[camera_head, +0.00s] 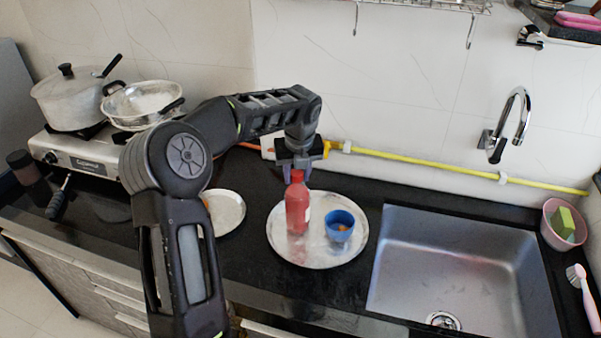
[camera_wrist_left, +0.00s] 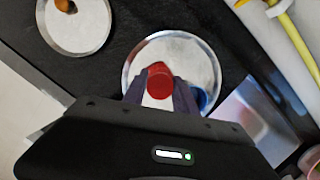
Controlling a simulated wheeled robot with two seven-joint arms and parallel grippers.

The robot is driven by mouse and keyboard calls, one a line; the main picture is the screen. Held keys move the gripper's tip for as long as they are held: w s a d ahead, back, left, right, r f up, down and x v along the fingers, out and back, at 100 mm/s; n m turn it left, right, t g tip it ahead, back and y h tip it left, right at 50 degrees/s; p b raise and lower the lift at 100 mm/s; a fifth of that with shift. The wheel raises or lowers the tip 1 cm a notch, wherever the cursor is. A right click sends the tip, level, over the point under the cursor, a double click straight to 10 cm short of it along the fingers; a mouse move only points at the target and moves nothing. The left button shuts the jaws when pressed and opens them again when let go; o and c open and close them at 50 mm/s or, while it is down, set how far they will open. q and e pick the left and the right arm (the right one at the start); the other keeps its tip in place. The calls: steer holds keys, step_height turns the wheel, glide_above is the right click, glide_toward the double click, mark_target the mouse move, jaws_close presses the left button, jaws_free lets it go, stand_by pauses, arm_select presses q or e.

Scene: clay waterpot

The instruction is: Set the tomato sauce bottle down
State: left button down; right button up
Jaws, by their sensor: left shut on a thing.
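The tomato sauce bottle (camera_head: 297,207) is red with a red cap and stands upright at or just above the round metal tray (camera_head: 321,259); I cannot tell whether its base touches. My left gripper (camera_head: 296,172) is shut on the bottle near its top, coming from behind it. In the left wrist view the red cap (camera_wrist_left: 159,80) shows between the two fingers, over the tray (camera_wrist_left: 188,43). A blue cup (camera_head: 339,226) is on the tray to the right of the bottle. My right gripper is in neither view.
A smaller plate (camera_head: 228,212) lies left of the tray, partly behind my arm. The steel sink (camera_head: 455,270) is to the right. A stove with a pot (camera_head: 72,98) and a pan (camera_head: 144,103) stands at the left. A yellow pipe (camera_head: 430,160) runs along the wall.

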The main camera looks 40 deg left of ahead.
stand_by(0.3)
arm_select(q)
steer(key=c, duration=1)
jaws_free()
steer(key=shift+f, duration=0.1)
steer(key=shift+o, duration=0.2)
steer(key=b+v, duration=0.1)
steer(key=v, duration=1.1)
steer(key=shift+d, duration=0.1)
